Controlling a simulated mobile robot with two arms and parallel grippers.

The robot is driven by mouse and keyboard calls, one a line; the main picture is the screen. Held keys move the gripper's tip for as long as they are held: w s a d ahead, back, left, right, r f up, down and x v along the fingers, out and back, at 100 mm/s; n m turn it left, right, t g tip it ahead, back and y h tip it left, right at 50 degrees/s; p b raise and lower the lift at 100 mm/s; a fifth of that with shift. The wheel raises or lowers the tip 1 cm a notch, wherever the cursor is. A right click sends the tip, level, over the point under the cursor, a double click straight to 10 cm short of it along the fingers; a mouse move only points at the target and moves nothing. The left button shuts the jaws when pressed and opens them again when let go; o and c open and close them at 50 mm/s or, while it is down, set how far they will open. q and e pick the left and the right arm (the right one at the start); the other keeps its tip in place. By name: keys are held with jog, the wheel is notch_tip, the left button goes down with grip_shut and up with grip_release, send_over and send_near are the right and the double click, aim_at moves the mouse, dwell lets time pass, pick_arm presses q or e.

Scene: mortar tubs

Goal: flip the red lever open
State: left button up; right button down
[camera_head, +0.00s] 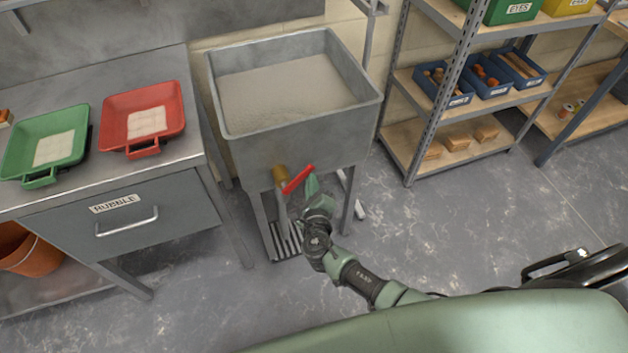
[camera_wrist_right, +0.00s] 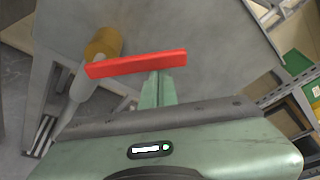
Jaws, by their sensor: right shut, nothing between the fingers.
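The red lever (camera_head: 298,179) sits on a brass valve (camera_head: 280,174) at the front of a grey metal tub (camera_head: 290,140). In the head view it slants up to the right. In the right wrist view the red lever (camera_wrist_right: 137,64) crosses in front of the brass valve (camera_wrist_right: 104,43). My right gripper (camera_head: 312,184) is shut and empty, with its green fingertips (camera_wrist_right: 158,80) right by the lever's underside. I cannot tell whether they touch it. My left gripper is not in view.
A pipe (camera_head: 283,215) runs down from the valve towards a floor grate (camera_head: 286,240). A steel bench (camera_head: 70,190) with a red tray (camera_head: 142,118) and a green tray (camera_head: 47,145) stands left. A shelf rack (camera_head: 440,130) stands right.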

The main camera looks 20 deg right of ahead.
aim_at(293, 181)
jog(key=shift+a+r+n+t+h+p, duration=0.35)
jog(key=shift+a+r+n+p, duration=0.4)
jog(key=shift+n, duration=0.45)
jog(key=a+n, duration=0.1)
jog(key=a+r+n+h, duration=0.1)
jog(key=shift+r+n+t+p, duration=0.2)
jog(key=shift+n+t+p, duration=0.1)
jog(key=shift+t, duration=0.05)
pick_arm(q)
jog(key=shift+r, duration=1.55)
pick_arm(e)
jog(key=shift+a+r, duration=0.15)
jog(key=shift+a, duration=0.8)
